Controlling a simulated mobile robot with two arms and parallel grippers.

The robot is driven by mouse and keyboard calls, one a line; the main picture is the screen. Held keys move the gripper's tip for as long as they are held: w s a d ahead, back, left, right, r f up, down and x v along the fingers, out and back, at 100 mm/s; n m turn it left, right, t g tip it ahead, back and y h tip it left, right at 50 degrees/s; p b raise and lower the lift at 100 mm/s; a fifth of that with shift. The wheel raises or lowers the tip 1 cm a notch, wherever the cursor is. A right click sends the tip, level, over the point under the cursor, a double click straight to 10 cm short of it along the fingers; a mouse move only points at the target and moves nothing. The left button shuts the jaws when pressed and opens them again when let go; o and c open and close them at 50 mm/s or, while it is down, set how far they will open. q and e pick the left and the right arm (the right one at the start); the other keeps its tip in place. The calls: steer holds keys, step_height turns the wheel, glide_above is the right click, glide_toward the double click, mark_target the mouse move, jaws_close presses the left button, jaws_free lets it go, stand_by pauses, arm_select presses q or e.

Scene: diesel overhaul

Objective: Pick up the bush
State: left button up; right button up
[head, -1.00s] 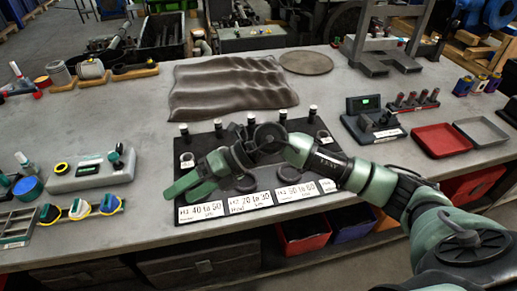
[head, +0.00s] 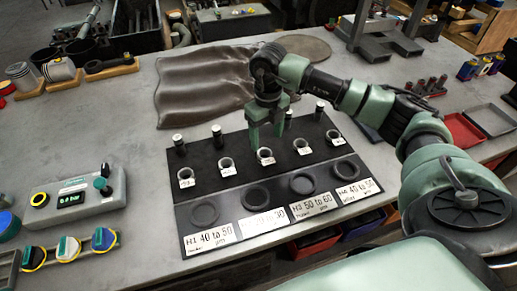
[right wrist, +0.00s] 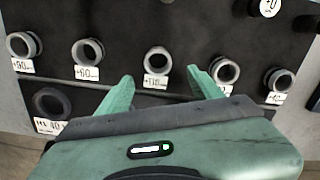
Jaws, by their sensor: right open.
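My right gripper (head: 267,138) is open and empty, pointing down over the row. In the head view, the middle bush (head: 265,157) is just below its fingers. In the right wrist view, my right gripper (right wrist: 158,78) has its fingertips apart, with the bush tagged about +110 (right wrist: 157,60) between them in the picture. I cannot tell how high the fingers are above it. Neighbouring bushes (right wrist: 88,52) stand to each side. My left gripper is not in view.
Dark pegs (head: 180,142) stand behind the bushes. Flat round recesses and large range labels (head: 263,221) line the board's front. A wavy brown mat (head: 200,85) lies behind. A gauge box (head: 78,200) is at the left and a red tray (head: 460,130) at the right.

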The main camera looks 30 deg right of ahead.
mark_target(265, 150)
steer(key=shift+s+f+p, duration=0.35)
steer(key=shift+s+f, duration=0.2)
steer(key=shift+f, duration=0.2)
steer(key=shift+w+a+f+p, duration=0.1)
steer(key=shift+w+f+p, duration=0.05)
steer(key=shift+f+p, duration=0.35)
steer(key=shift+w+f+p, duration=0.15)
steer(key=shift+f+p, duration=0.15)
steer(key=shift+f, duration=0.3)
steer(key=f, duration=0.2)
steer(key=shift+w+f, duration=0.3)
steer(key=shift+s+f, duration=0.1)
steer(key=shift+f, duration=0.2)
steer(key=c, duration=1.2)
steer(key=shift+c, duration=1.1)
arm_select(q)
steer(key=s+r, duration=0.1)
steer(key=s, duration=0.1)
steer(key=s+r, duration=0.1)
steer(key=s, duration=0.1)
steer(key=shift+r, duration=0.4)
arm_select(e)
steer(key=shift+r, duration=0.15)
